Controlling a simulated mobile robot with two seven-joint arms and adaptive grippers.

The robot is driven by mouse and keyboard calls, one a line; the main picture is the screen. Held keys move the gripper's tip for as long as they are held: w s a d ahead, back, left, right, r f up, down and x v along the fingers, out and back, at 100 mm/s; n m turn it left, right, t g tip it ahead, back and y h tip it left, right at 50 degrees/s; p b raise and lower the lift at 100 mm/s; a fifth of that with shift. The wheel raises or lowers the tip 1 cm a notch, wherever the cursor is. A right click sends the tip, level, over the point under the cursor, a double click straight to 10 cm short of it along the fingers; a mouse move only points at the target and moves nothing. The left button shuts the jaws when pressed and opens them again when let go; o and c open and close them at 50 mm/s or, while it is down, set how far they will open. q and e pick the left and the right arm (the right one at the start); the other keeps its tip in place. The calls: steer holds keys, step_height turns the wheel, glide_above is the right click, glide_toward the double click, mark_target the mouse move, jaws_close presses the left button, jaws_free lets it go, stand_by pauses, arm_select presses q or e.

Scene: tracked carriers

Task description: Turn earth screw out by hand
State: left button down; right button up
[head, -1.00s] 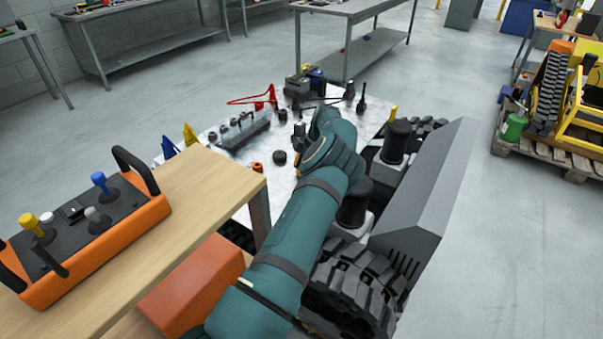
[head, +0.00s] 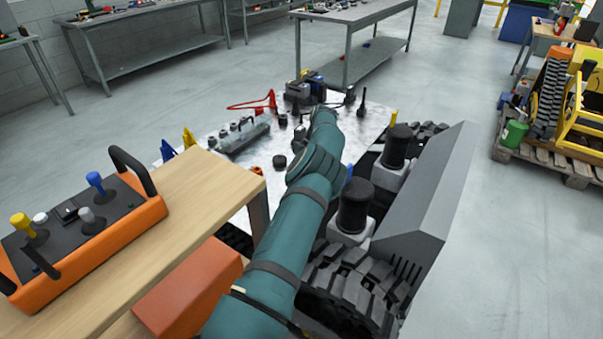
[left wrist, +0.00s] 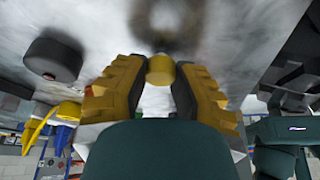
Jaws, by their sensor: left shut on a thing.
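In the left wrist view my left gripper (left wrist: 159,80) has its two yellow-brown fingers, with dark ribbed pads, closed on a short yellow cylinder (left wrist: 160,69). I cannot tell from its visible end whether this is the earth screw. A blurred dark round shape lies on the pale surface beyond it. In the head view my left arm (head: 290,230) reaches over the shiny metal plate (head: 262,145) of the tracked carrier, and its fingers are hidden behind the arm. My right gripper is not in view.
A dark puck (head: 279,161) and a grey block with several knobs (head: 243,137) stand left of my arm. Black-capped posts (head: 354,205) and a grey sloped cover (head: 425,205) stand right. An orange control box (head: 85,235) sits on the wooden table (head: 190,190) at left.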

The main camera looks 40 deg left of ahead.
arm_select(q)
steer(key=c, duration=0.7)
jaws_free()
steer(key=shift+d+f, duration=0.15)
steer(key=shift+f, duration=0.05)
steer(key=shift+r, duration=0.2)
steer(key=shift+r, duration=0.3)
step_height(320, 180, up, 9)
steer(key=shift+r, duration=0.1)
